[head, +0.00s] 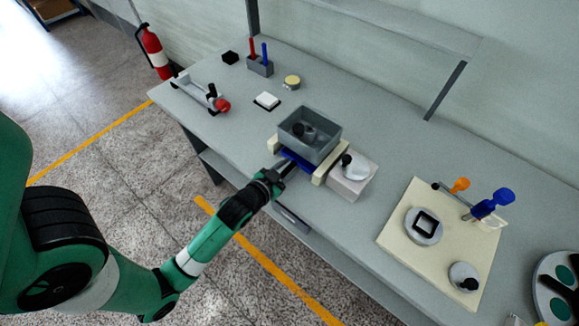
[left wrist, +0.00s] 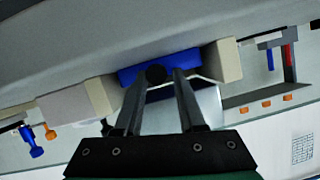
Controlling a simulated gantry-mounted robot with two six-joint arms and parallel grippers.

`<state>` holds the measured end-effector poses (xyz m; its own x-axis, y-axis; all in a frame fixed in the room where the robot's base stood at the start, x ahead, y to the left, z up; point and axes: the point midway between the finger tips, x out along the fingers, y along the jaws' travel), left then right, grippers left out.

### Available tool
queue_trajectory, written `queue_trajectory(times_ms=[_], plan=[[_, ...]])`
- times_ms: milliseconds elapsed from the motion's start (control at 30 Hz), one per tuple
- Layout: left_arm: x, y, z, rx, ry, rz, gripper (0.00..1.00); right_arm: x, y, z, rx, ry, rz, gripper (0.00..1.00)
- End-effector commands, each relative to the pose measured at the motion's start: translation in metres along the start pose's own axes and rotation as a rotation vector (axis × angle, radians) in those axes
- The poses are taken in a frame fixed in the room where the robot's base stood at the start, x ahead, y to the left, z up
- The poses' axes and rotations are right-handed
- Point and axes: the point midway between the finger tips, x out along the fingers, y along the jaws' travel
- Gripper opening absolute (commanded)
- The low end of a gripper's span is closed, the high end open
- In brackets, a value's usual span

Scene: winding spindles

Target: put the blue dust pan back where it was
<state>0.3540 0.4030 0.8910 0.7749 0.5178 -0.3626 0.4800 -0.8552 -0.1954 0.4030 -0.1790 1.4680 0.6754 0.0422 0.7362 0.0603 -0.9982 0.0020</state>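The blue dust pan (head: 299,161) sits low at the front of a grey open box (head: 325,152), between two cream blocks. In the left wrist view the blue dust pan (left wrist: 175,65) shows a round black handle end (left wrist: 155,73) facing my gripper. My left gripper (head: 287,167) reaches in at the table's front edge. In the left wrist view its two fingers (left wrist: 158,80) stand apart, one on each side of the handle end, with gaps visible. Most of the pan is hidden under the box. My right gripper is not in view.
A white-grey block (head: 352,188) with a round knobbed piece stands right of the box. A cream board (head: 400,240) with tools lies further right. A rack with a red knob (head: 222,105), a white pad (head: 267,101) and a pen holder (head: 260,67) are at the left.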

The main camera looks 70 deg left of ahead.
Motion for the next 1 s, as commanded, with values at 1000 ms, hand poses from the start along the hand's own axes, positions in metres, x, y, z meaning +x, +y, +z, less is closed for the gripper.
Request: queue_trajectory(times_ms=[1000], plan=[[-0.117,0.001,0.000,0.002,0.001,0.002,0.51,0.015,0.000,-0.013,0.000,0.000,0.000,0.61]])
